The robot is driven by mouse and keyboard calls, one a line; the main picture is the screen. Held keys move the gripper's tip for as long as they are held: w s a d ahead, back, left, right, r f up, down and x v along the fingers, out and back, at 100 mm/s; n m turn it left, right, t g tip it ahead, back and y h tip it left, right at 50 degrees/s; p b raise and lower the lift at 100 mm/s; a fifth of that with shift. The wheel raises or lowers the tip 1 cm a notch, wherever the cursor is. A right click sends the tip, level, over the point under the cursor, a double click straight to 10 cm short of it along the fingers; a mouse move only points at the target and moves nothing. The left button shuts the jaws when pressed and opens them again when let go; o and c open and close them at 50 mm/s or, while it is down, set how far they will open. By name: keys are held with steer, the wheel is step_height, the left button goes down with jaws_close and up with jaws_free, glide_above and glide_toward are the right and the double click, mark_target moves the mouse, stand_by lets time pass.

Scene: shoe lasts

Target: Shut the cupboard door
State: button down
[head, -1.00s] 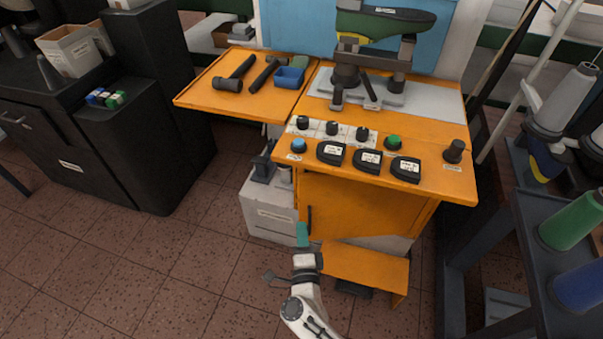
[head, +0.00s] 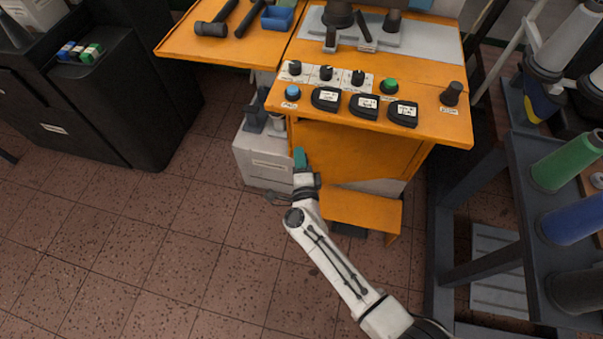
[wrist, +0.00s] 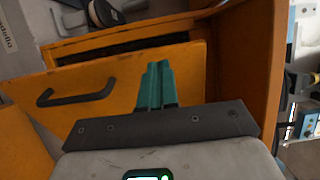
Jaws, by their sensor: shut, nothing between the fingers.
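The orange cupboard door (head: 350,150) is under the front of the orange workbench in the head view. In the wrist view the door (wrist: 190,75) fills the middle, with its black bar handle (wrist: 75,92) on the left. A dark gap shows along the door's edge there, so it looks ajar. My gripper (head: 300,157) has green fingers and is at the door's left side, hiding the handle in the head view. In the wrist view the shut, empty fingers (wrist: 155,75) point at the door face, right of the handle. I cannot tell whether they touch it.
An orange step (head: 360,208) juts out low in front of the cupboard. A grey box (head: 265,160) stands left of it. A dark rack with thread cones (head: 565,160) is on the right, and a black cabinet (head: 130,110) on the left. The tiled floor between is clear.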

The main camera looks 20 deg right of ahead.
mark_target(297, 139)
steer(key=shift+x, duration=1.5)
steer(key=shift+b, duration=0.3)
steer(key=w+d+m+h+b, duration=0.1)
steer(key=w+b, duration=0.4)
steer(key=w, duration=0.5)
steer(key=shift+d+m+g+h, duration=0.35)
steer(key=shift+d+h, duration=0.35)
steer(key=shift+d, duration=0.45)
